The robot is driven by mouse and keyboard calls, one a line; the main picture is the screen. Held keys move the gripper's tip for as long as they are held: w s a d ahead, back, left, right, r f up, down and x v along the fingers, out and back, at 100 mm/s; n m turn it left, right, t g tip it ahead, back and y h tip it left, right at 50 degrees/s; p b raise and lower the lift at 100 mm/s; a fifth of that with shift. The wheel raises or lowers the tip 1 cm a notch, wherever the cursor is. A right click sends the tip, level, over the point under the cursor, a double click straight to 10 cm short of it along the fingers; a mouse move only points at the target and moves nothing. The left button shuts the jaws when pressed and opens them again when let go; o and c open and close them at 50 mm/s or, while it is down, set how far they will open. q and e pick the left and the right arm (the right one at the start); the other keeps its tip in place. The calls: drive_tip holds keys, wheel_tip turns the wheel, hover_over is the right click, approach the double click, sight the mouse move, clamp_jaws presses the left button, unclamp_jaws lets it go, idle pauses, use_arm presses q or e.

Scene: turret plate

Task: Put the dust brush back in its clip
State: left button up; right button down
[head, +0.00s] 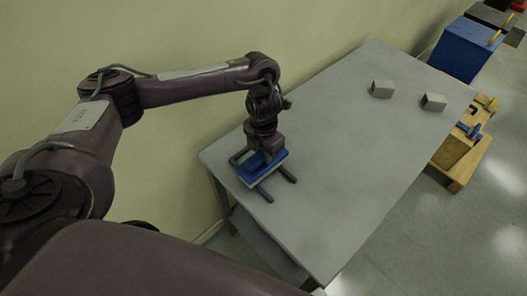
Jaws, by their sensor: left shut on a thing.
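The dust brush (250,174) looks like a flat blue block with a pale lower edge, near the left end of the grey table (330,170). My left gripper (264,156) comes down from above and is shut on it. Dark bars (288,174) stick out around and under the brush on the table; they may be the clip, but I cannot tell for sure. I cannot tell whether the brush touches the bars or sits just above them. My gripper hides part of the brush's top. My right gripper is out of view.
Two small grey blocks (382,89) (433,102) stand at the table's far end. Beyond it are a blue box (463,50) and a wooden crate (458,148) with blue and yellow items. The middle of the table is clear. A pale green wall runs behind the table.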

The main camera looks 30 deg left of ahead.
use_arm(q)
drive_tip(key=shift+f+b, duration=0.4)
drive_tip(key=shift+f, duration=0.1)
drive_tip(key=o, duration=1)
drive_tip(key=shift+r, duration=0.1)
drive_tip(key=shift+c, duration=0.2)
drive_tip(key=shift+r, duration=0.1)
drive_tip(key=shift+r+p, duration=0.35)
drive_tip(key=shift+p, duration=0.15)
wheel_tip(320, 180, up, 10)
drive_tip(key=p, duration=0.3)
drive_tip(key=shift+w+r, duration=0.1)
drive_tip(key=shift+r, duration=0.85)
